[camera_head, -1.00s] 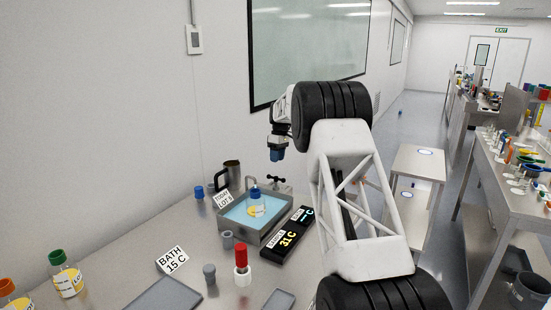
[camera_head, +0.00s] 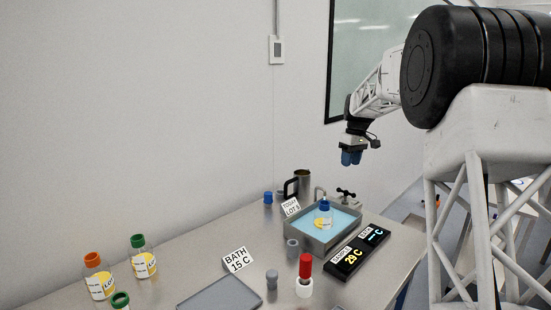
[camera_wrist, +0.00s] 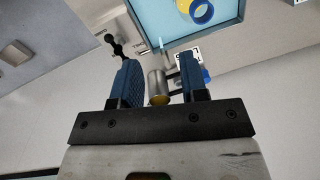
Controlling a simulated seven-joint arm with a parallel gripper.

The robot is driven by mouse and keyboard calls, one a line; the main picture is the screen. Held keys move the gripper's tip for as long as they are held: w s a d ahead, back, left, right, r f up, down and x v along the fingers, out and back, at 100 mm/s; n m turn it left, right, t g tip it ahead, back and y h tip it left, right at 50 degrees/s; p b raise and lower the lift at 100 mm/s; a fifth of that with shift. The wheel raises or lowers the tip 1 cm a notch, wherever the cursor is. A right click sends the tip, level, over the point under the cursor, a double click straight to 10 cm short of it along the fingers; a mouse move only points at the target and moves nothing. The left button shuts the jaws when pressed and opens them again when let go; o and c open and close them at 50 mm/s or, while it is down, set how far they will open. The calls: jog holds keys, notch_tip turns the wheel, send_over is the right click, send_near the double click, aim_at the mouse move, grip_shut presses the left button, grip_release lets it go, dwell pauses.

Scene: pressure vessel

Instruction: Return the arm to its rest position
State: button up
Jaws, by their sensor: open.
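My gripper (camera_head: 351,158) hangs in the air above and to the right of the water bath, fingers pointing down. In the wrist view its two blue fingers (camera_wrist: 158,62) are spread apart with nothing held between them. My white lattice arm rises at the right of the head view. The steel water bath (camera_head: 310,244) holds pale blue water and a blue-capped bottle (camera_head: 325,212) standing in it. The bath's edge also shows at the top of the wrist view (camera_wrist: 150,35), with the blue cap ring (camera_wrist: 202,11).
A dark readout (camera_head: 358,252) shows 29 C beside the bath. A red-topped piece (camera_head: 305,267), grey stoppers, a grey tray (camera_head: 218,294), a BATH 15 C sign (camera_head: 238,260), a steel mug (camera_head: 303,182) and several bottles occupy the bench. The wall is behind; air around the gripper is clear.

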jog(key=s+a+r+m+t, duration=0.1)
jog(key=s+a+r+m, duration=0.15)
jog(key=s, duration=1.25)
jog(key=s+a+r+m+t, duration=0.1)
jog(key=s+a+r, duration=0.2)
jog(key=s, duration=1.2)
jog(key=s+f+m, duration=0.1)
jog(key=s+f, duration=0.2)
jog(key=s, duration=0.7)
jog(key=s+a+f+m, duration=0.1)
jog(key=s+f, duration=0.3)
jog(key=s, duration=0.6)
jog(key=s+a+f+m+t+h, duration=0.1)
jog(key=s+f, duration=0.2)
jog(key=s, duration=0.7)
jog(key=shift+a+f+m, duration=0.25)
jog(key=shift+f+m, duration=0.1)
